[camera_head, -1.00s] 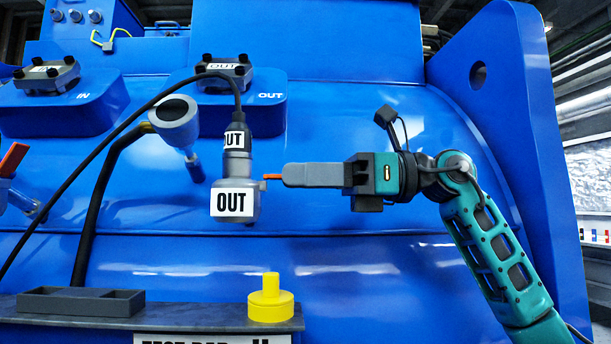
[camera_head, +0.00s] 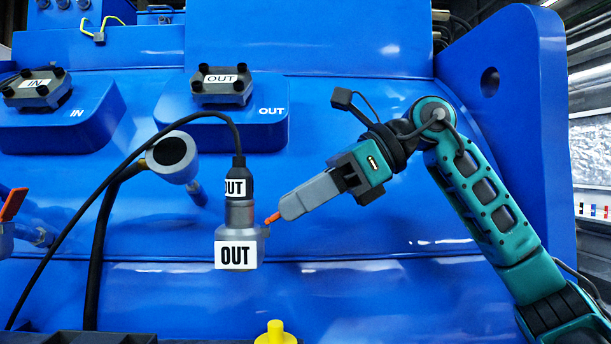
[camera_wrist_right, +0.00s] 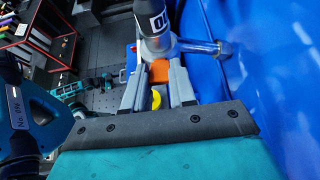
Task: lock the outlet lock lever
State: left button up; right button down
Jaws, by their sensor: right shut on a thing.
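The outlet connector (camera_head: 238,215) is a grey body with a white OUT label and a black cable plug on top. The small orange outlet lock lever (camera_head: 273,217) sticks out of its right side and slants up to the right. My right gripper (camera_head: 285,210) comes from the upper right and is shut on the lever's outer end, which its fingers partly hide. In the right wrist view the orange lever (camera_wrist_right: 159,71) shows between the two grey fingers (camera_wrist_right: 157,88), with the connector (camera_wrist_right: 155,45) just beyond. My left gripper is not in view.
A black cable (camera_head: 90,200) loops left from the connector. A grey round-ended nozzle (camera_head: 172,155) on a black hose is left of it. Another orange lever (camera_head: 13,204) is at the far left. A yellow knobbed piece (camera_head: 275,334) is below. The blue housing (camera_head: 350,280) lies behind.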

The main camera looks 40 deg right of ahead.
aim_at(266, 220)
jog(key=g+h, duration=0.1)
jog(key=a+r+g+h, duration=0.1)
jog(key=h, duration=0.1)
jog(key=w+r+g+h, duration=0.1)
jog(key=shift+a+h, duration=0.35)
jog(key=shift+h, duration=0.05)
jog(key=shift+w+a+g+h, duration=0.2)
jog(key=shift+a+g+h, duration=0.25)
jog(key=shift+h, duration=0.35)
jog(key=c, duration=0.9)
grip_release()
jog(key=shift+c, duration=0.2)
